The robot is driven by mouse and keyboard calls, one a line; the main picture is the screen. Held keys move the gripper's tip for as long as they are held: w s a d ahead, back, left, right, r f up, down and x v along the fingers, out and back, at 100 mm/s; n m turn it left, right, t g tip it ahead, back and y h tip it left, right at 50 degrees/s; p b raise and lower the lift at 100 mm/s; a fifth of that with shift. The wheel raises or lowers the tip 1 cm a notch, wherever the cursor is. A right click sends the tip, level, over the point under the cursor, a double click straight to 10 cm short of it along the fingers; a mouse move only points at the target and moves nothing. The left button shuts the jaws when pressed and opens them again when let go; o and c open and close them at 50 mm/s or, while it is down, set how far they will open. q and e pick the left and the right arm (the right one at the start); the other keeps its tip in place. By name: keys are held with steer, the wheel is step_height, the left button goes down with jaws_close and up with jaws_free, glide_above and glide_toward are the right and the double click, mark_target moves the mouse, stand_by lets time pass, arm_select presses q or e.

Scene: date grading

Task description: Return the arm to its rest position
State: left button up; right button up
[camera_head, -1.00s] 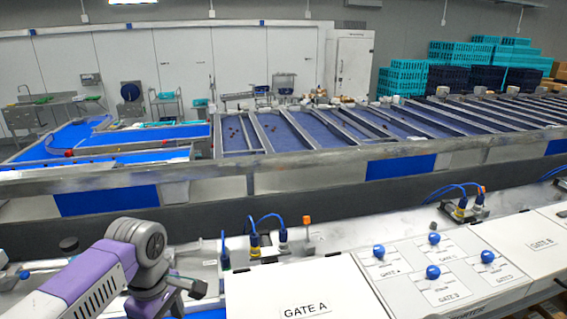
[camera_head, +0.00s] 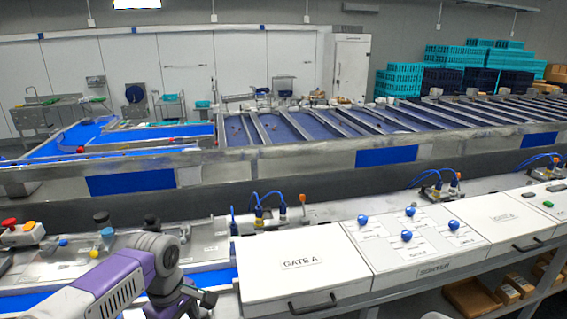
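My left arm (camera_head: 112,284), purple and grey, comes in from the lower left in the head view. Its grey joint stands in front of the near conveyor, left of the white GATE A box (camera_head: 295,262). A dark part at the end of this arm, probably my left gripper (camera_head: 204,298), shows low in the picture. Its fingers are not clear, and I cannot tell whether they are open or shut. I see nothing held there. My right gripper is not in view.
A white sorter panel with blue knobs (camera_head: 407,235) is right of the GATE A box. Red and orange buttons (camera_head: 27,228) stand at the far left. Blue-cabled fittings (camera_head: 270,212) rise behind the box. Cardboard boxes (camera_head: 472,298) lie below at right.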

arm_select(q)
steer(key=w+d+f+m, duration=0.2)
steer(key=w+f, duration=0.3)
steer(key=f, duration=0.2)
steer(key=s+d+f+m+h, duration=0.1)
steer(key=s+d+f+m, duration=0.15)
steer(key=f, duration=0.85)
steer(key=s+d+f+m+h, duration=0.2)
steer(key=d+f, duration=0.2)
steer(key=f, duration=0.6)
steer(key=s+d+f+m, duration=0.3)
steer(key=s+f+m, duration=0.1)
steer(key=s+f, duration=0.85)
step_height(320, 180, down, 18)
steer(key=w+b, duration=0.1)
steer(key=b, duration=1.6)
steer(key=shift+a+h+b, duration=0.15)
steer(key=shift+h+b, duration=0.15)
steer(key=shift+b, duration=0.1)
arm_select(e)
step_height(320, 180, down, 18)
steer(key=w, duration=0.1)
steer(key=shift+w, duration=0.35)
arm_select(q)
steer(key=shift+w, duration=0.1)
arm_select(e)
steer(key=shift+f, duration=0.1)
